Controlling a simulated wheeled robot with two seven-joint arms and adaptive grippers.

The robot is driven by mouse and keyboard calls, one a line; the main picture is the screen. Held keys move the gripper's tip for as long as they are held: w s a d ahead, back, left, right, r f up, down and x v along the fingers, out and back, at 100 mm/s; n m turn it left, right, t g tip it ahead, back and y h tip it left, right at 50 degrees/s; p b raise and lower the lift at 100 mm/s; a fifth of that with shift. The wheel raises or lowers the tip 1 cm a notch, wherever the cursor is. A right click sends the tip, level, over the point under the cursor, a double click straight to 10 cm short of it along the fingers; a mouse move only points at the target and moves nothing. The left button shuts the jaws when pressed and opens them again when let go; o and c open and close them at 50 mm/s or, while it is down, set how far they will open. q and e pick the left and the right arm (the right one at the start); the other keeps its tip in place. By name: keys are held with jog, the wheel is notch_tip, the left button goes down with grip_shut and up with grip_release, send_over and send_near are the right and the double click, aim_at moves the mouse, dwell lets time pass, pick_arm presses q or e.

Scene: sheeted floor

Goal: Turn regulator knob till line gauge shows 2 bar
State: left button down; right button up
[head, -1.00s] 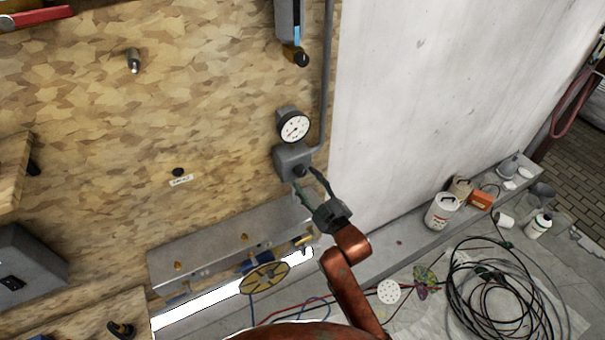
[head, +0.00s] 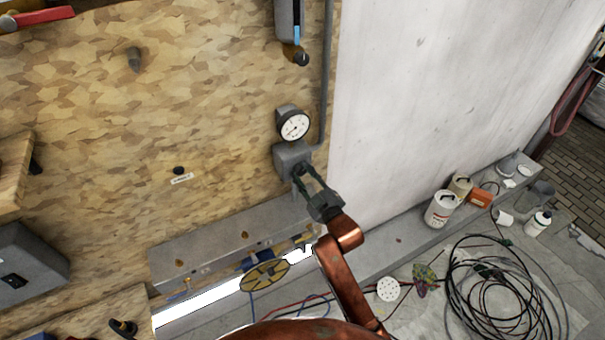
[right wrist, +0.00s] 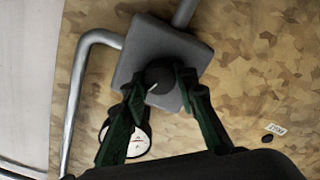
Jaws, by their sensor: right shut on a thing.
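The line gauge (head: 294,126) is a round white dial on the wooden wall; its needle is too small to read exactly. Below it is the grey regulator box (head: 289,157). In the right wrist view the box (right wrist: 190,50) carries the black regulator knob (right wrist: 160,78) with a pale mark, and the gauge (right wrist: 138,140) is partly hidden behind a finger. My right gripper (head: 304,179) is at the front of the box, and its fingers, also in the right wrist view (right wrist: 158,90), are shut on the knob from both sides. My left gripper is not in view.
A grey pipe (head: 326,80) runs up beside the gauge. The white wall is bare.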

jog(key=c, duration=0.4)
jog(key=shift+o, duration=0.2)
jog(key=m+p, duration=0.3)
jog(key=shift+r+m, duration=0.15)
jog(key=shift+m, duration=0.25)
jog(key=m+p, duration=0.2)
jog(key=m, duration=0.1)
jog(key=shift+m+p, duration=0.3)
jog(key=shift+p, duration=0.05)
jog(key=shift+d+m+p, duration=0.1)
jog(key=shift+m+p, duration=0.8)
jog(key=shift+m, duration=0.6)
jog(key=o, duration=1.2)
jog(key=shift+c, duration=0.2)
